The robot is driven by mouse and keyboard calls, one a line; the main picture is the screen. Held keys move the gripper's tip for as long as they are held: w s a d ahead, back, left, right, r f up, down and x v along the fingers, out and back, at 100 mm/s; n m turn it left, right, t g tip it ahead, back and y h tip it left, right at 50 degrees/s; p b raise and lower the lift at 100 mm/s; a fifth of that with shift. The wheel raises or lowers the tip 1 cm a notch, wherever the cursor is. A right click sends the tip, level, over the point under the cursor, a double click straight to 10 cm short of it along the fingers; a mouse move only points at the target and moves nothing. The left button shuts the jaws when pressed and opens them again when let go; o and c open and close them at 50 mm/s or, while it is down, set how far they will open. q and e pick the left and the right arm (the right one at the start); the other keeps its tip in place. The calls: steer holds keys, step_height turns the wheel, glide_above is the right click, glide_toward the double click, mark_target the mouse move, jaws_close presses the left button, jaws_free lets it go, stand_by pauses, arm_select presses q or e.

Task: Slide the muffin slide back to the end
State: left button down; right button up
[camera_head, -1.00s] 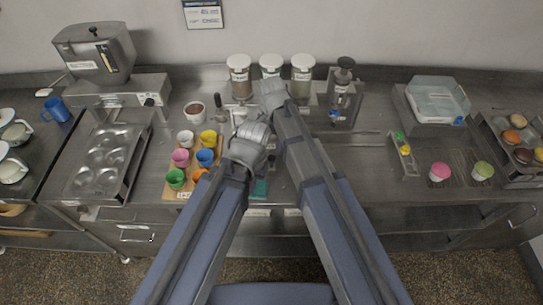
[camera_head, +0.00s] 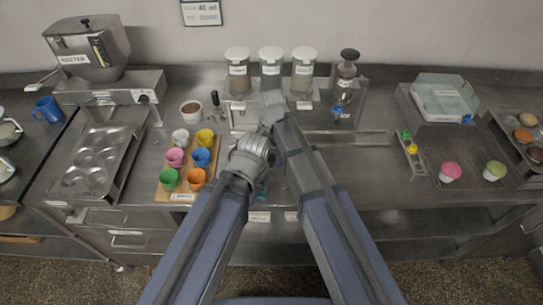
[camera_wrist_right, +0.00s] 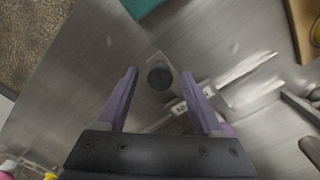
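A metal muffin pan (camera_head: 97,158) with round cups sits on a tray-like slide at the left of the counter, in front of the batter dispenser (camera_head: 90,50). I take this to be the muffin slide. My right gripper (camera_head: 272,104) is over the middle of the counter, well to the right of the pan. In the right wrist view the right gripper (camera_wrist_right: 160,75) is open, with a dark round knob (camera_wrist_right: 160,78) on a metal plate seen between its fingers; contact cannot be told. My left gripper (camera_head: 252,150) is near the middle; its fingers are hidden.
A wooden board (camera_head: 163,196) with several coloured cups lies between the pan and my left arm. A bowl of brown contents (camera_head: 192,111) and labelled jars (camera_head: 237,68) stand behind. A blue mug (camera_head: 47,108) is left of the pan. Two muffins (camera_head: 450,172) stand at the right.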

jaws_close()
stand_by(0.3)
stand_by(0.9)
